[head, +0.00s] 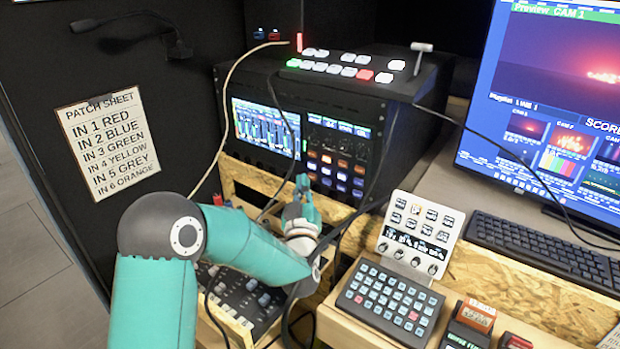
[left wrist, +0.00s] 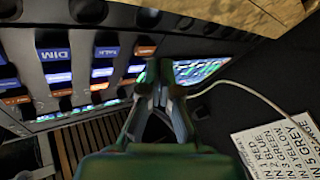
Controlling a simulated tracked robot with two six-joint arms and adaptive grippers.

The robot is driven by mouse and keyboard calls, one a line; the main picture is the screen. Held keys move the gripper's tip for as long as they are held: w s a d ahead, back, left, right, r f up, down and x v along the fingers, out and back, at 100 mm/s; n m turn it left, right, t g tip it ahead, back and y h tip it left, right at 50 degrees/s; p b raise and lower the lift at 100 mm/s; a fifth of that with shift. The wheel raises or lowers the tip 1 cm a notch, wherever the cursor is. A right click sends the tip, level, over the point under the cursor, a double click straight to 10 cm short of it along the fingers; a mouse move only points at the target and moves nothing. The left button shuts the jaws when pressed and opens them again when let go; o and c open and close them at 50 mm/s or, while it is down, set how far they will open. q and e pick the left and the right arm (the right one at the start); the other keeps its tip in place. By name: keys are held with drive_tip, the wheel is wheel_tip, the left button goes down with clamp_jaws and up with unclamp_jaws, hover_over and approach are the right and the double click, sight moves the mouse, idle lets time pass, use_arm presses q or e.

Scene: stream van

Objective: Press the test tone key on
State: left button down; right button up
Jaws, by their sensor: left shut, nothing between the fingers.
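The panel of lit keys (head: 338,160) is on the front of the black rack, right of a screen with level meters (head: 264,128). Its keys are blue, orange and white. In the left wrist view the keys show large and turned; one blue key reads DIM (left wrist: 56,54). I cannot make out a test tone label. My left gripper (head: 303,183) is at the panel's lower left edge. In the left wrist view its fingertips (left wrist: 159,72) are together and empty, in front of the panel beside the keys. Whether they touch it I cannot tell. My right gripper is out of view.
A switcher (head: 345,68) with lit buttons sits on the rack. Cables (head: 225,120) hang across the rack front. A mixer (head: 245,300), a small control panel (head: 420,232), a keypad (head: 388,302) and a keyboard (head: 545,250) crowd the desk. A patch sheet (head: 108,143) hangs left.

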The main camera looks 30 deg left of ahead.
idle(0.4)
use_arm(q)
drive_tip(key=shift+w+b, duration=0.25)
drive_tip(key=shift+b, duration=0.15)
drive_tip(key=shift+w, duration=0.15)
drive_tip(key=shift+w, duration=0.25)
idle(0.4)
drive_tip(key=shift+s+b, duration=0.75)
drive_tip(key=shift+b, duration=0.15)
drive_tip(key=shift+s, duration=0.1)
